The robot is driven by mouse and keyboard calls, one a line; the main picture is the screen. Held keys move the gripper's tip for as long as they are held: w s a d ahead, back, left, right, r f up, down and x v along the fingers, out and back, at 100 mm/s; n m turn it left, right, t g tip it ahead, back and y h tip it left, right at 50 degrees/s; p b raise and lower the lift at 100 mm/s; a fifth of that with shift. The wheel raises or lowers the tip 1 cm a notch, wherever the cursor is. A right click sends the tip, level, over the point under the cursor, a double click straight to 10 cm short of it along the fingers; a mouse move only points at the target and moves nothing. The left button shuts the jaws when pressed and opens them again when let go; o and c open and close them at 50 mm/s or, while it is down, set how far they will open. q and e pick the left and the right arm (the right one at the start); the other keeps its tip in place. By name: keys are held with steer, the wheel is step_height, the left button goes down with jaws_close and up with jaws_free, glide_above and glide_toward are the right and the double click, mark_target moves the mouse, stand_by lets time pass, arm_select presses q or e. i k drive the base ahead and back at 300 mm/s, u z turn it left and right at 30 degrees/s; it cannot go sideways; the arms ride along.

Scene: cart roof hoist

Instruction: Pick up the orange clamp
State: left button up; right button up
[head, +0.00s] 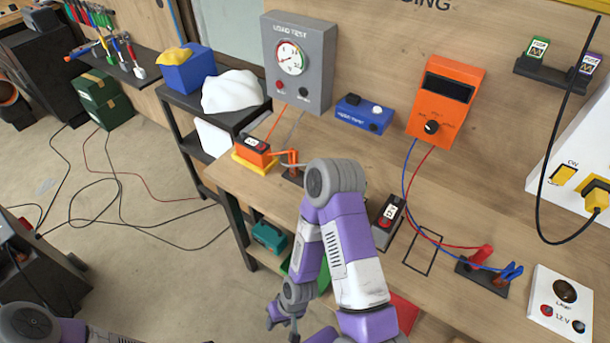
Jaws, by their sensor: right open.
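The orange clamp (291,157) stands in a small dark holder (291,175) at the back left part of the wooden bench. My right arm's elbow is just to the right of it and covers part of the bench there. My right gripper (281,323) hangs low, in front of and below the bench's left part, well apart from the clamp. Its jaws are open and nothing shows between them. My left arm shows only in part at the bottom left corner, and its gripper is out of view.
An orange battery (255,150) on a yellow tray (242,163) sits left of the clamp. A grey load test box (313,38) stands behind. A dark battery (389,211) and a holder with red and blue clamps (481,280) are to the right. Cables lie on the floor.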

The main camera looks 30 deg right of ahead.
mark_target(292, 158)
steer(key=i, duration=0.4)
steer(key=z, duration=1.25)
